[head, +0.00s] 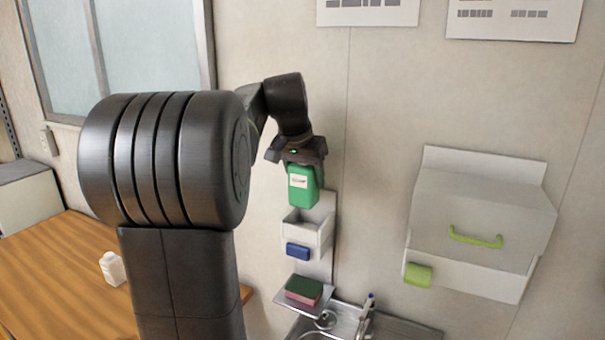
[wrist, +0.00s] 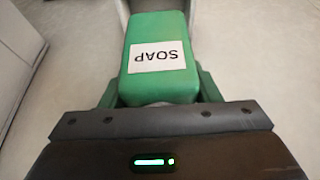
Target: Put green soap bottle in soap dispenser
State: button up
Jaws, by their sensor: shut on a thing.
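The green soap bottle (head: 303,186) is held in my gripper (head: 300,168), which is shut on it. In the wrist view the bottle (wrist: 158,30) fills the space between the fingers of my gripper (wrist: 157,92), and its white label reads SOAP upside down. The soap dispenser (head: 308,232) is a white open-topped wall box with a blue front tab. The bottle is right over the dispenser's opening in the head view; its lower end appears close to the box, but I cannot tell the exact gap.
A green and pink sponge (head: 304,290) lies on a small shelf below the dispenser, above a metal sink (head: 345,321). A white wall box with a green handle (head: 475,238) is to the right. A white bottle (head: 113,269) stands on the wooden table (head: 50,265) at left.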

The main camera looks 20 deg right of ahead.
jog(key=shift+a+b+x, duration=0.1)
jog(key=shift+b+x, duration=1.05)
jog(key=shift+x, duration=0.95)
jog(key=shift+a+b+x, duration=0.15)
jog(key=shift+b+x, duration=1)
jog(key=shift+x, duration=1)
jog(key=shift+s+f, duration=0.1)
jog(key=shift+s, duration=0.05)
jog(key=o, duration=1.6)
jog(key=shift+o, duration=0.2)
notch_tip(320, 180, up, 7)
jog(key=p, duration=0.6)
jog(key=shift+f, duration=0.15)
